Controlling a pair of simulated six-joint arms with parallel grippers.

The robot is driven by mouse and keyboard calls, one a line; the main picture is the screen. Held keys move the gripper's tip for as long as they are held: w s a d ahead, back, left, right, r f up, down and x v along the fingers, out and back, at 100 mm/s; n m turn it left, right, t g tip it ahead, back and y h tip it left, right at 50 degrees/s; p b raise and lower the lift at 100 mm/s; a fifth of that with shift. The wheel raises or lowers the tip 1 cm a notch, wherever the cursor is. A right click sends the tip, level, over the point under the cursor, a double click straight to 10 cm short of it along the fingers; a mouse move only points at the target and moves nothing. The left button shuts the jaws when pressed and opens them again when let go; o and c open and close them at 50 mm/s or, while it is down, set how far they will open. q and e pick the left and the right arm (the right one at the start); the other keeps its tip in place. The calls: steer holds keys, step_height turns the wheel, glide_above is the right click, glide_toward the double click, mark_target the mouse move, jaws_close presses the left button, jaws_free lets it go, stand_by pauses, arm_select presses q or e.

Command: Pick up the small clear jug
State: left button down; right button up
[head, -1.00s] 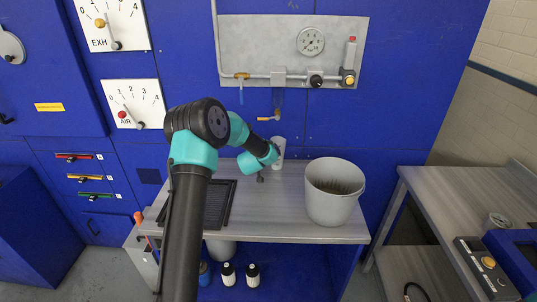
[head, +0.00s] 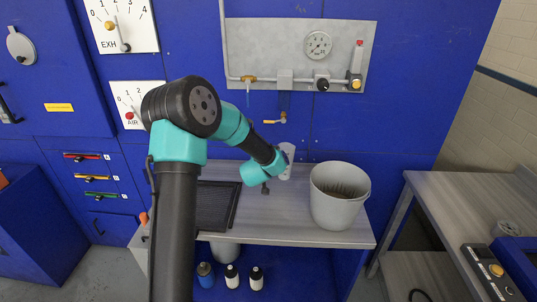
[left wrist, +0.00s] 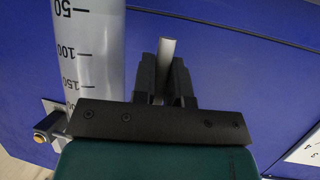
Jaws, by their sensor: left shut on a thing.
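The small clear jug (head: 287,152) is a pale, see-through cylinder near the back of the grey bench, below the brass tap. In the left wrist view the jug (left wrist: 88,50) fills the left side and shows black scale marks, its numbers upside down. My left gripper (left wrist: 166,82) is shut on the jug's thin pale handle (left wrist: 167,50), with one dark finger on each side. In the head view my teal wrist hides the fingers and part of the jug. I cannot tell whether the jug's base touches the bench. My right gripper is not in view.
A grey bucket (head: 333,210) stands right of the jug on the bench (head: 285,225). A dark ribbed mat (head: 214,207) lies left of it. Pipes and a brass tap (head: 272,121) are on the blue wall behind. Several bottles (head: 231,278) stand below the bench.

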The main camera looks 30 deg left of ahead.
arm_select(q)
steer(key=s+d, duration=0.3)
steer(key=s, duration=0.2)
steer(key=shift+d+r, duration=0.25)
steer(key=shift+r, duration=0.05)
